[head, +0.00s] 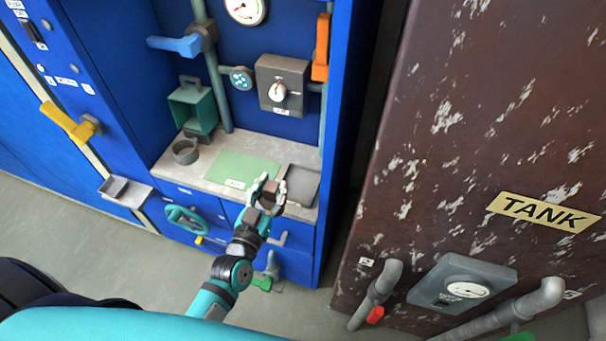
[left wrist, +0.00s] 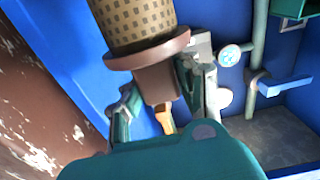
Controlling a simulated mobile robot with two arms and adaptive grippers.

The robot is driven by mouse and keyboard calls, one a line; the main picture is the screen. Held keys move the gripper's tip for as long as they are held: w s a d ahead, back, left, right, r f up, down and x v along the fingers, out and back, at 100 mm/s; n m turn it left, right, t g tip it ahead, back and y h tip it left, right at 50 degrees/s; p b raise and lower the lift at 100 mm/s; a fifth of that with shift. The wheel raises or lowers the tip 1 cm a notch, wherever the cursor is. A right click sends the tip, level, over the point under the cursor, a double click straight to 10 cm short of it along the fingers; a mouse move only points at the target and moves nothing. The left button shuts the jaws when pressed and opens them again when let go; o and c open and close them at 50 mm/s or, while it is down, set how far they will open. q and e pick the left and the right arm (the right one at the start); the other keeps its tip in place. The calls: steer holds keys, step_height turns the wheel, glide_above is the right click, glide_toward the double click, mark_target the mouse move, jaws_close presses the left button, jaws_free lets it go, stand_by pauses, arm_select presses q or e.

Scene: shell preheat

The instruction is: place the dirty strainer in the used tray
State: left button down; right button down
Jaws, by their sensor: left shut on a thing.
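My left gripper (head: 269,186) is over the front right part of the grey shelf (head: 215,180), between the green mat and the dark tray. In the left wrist view the gripper (left wrist: 165,84) is shut on the brown lower block of the strainer. The strainer (left wrist: 147,50) has a brown flange and a tan mesh cylinder dotted with dark spots, cut off by the top edge. In the head view only a small brown part of the strainer (head: 271,194) shows between the fingers. A dark grey tray (head: 302,186) lies at the shelf's right end; its label is unreadable. My right gripper is not in view.
A green mat (head: 240,167) and a grey ring-shaped cup (head: 185,151) are on the shelf. A green box (head: 193,108), pipes and a blue handle (head: 175,45) are behind. A blue cabinet wall bounds the right; the brown tank (head: 450,130) stands beyond.

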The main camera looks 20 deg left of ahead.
arm_select(q)
steer(key=w+d+f+b, duration=0.1)
steer(key=w+b, duration=0.1)
steer(key=w, duration=0.2)
steer(key=w+d+f+b, duration=0.1)
steer(key=w+f+b, duration=0.1)
steer(key=w+b, duration=0.1)
steer(key=w+d+f+b, duration=0.1)
steer(key=w+f+b, duration=0.1)
steer(key=w, duration=0.3)
steer(key=shift+d+b, duration=0.15)
steer(key=shift+b, duration=0.45)
steer(key=shift+r, duration=0.1)
steer(key=c, duration=1)
jaws_free()
steer(key=shift+o, duration=0.2)
